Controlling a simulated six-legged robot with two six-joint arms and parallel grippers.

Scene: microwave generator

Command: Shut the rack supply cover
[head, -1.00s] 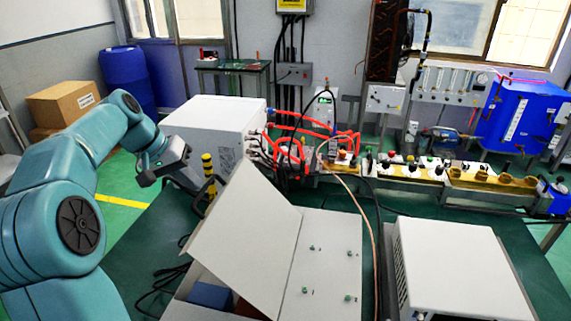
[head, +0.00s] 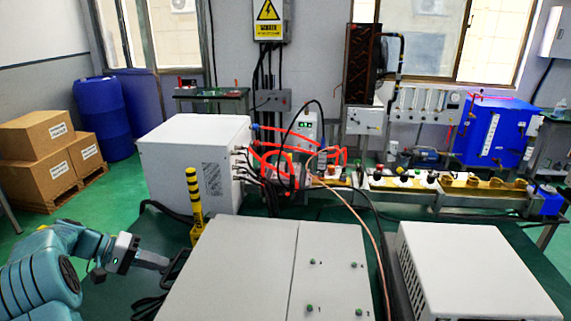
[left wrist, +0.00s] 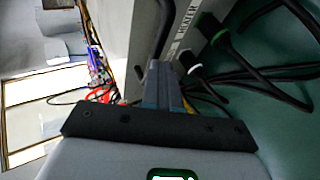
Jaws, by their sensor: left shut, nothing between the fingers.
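The rack supply cover (head: 232,265) is a light grey panel on the box in the front middle of the head view. It lies flat, about level with the fixed panel (head: 332,265) with small green fittings to its right. I see no opening between them; its near edge is out of frame. My left gripper (head: 166,263) is beside the cover's left edge, shut and empty, pointing right at a dark handle-like part. In the left wrist view its fingers (left wrist: 168,88) are together near a grey wall lettered HEATER. Whether they touch it, I cannot tell. My right gripper is not in view.
A yellow-black post (head: 195,200) stands just behind the cover's left corner. A white cabinet (head: 195,165) with red hoses is behind it. Another white box (head: 465,265) stands to the right. Black cables (left wrist: 270,65) lie near the left gripper. Cardboard boxes (head: 40,150) are far left.

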